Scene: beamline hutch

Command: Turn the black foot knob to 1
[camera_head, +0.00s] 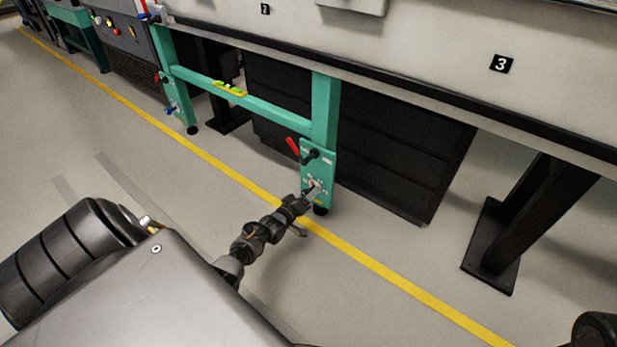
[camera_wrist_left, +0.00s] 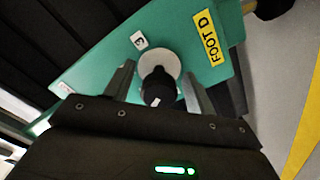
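The black foot knob (camera_wrist_left: 157,88) sits on a pale round disc on a green plate in the left wrist view. In the head view my left gripper (camera_head: 314,190) is at the lower part of the green foot plate (camera_head: 328,158) and hides the knob. Which number the knob points at cannot be told. My right gripper is not in view.
A red-handled lever (camera_head: 293,147) is just above on the same plate. The green frame leg (camera_head: 325,100) rises above it. Dark panels (camera_head: 400,155) stand behind. A yellow floor line (camera_head: 370,262) runs past the foot; the floor nearby is clear.

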